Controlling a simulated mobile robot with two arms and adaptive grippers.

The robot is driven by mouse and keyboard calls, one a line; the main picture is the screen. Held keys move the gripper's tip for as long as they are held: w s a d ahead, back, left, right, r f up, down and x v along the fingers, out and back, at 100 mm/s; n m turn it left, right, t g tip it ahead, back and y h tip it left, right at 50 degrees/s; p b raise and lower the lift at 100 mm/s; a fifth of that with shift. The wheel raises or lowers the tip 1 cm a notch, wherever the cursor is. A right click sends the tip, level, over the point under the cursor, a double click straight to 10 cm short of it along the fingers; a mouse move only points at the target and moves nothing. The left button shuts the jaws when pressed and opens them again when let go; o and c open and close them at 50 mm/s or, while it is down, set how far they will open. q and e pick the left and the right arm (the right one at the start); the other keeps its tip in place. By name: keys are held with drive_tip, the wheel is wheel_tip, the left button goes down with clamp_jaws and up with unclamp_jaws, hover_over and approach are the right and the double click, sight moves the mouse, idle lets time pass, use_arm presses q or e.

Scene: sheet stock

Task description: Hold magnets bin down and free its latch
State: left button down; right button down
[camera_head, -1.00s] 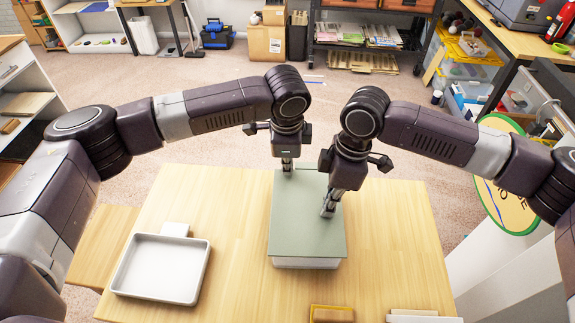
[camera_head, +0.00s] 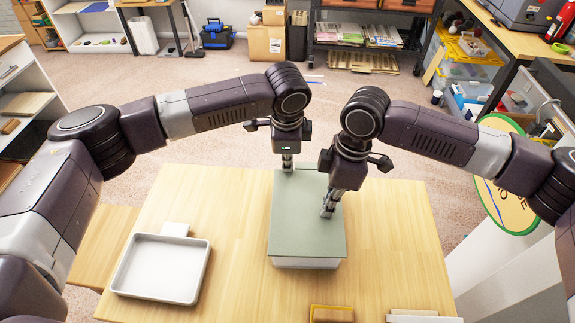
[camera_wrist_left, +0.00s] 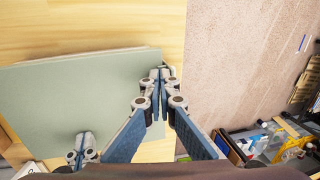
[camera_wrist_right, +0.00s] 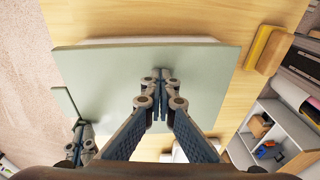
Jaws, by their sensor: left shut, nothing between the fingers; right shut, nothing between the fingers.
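The magnets bin (camera_head: 306,262) is a white box with a flat grey-green lid (camera_head: 305,222), standing on the wooden table. My left gripper (camera_head: 287,171) is shut and empty at the lid's far edge. In the left wrist view its fingertips (camera_wrist_left: 160,73) lie at that edge, partly beyond it. My right gripper (camera_head: 327,214) is shut and empty, its tips at the lid's right part. In the right wrist view the fingertips (camera_wrist_right: 160,76) are over the lid (camera_wrist_right: 205,75); contact is hard to tell. The latch is not clearly visible.
A white tray (camera_head: 160,268) lies on the table to the left, with a small white block (camera_head: 175,229) behind it. A yellow-edged wooden block (camera_head: 332,314) and a white piece (camera_head: 424,318) lie at the near edge. The table right of the bin is clear.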

use_arm(q)
drive_tip(key=shift+w, duration=0.6)
use_arm(e)
drive_tip(key=shift+s+d+f, duration=0.1)
drive_tip(key=shift+s+f, duration=0.05)
drive_tip(key=shift+f, duration=0.15)
use_arm(q)
drive_tip(key=shift+w+f, duration=0.15)
drive_tip(key=shift+w+a+f, duration=0.15)
drive_tip(key=shift+w+f, duration=0.85)
drive_tip(key=shift+w, duration=0.25)
drive_tip(key=shift+f, duration=0.1)
drive_tip(key=shift+x, duration=1.35)
wheel_tip(320, 180, up, 11)
drive_tip(key=w, duration=0.2)
drive_tip(key=shift+w, duration=0.2)
use_arm(e)
drive_tip(key=shift+r, duration=0.1)
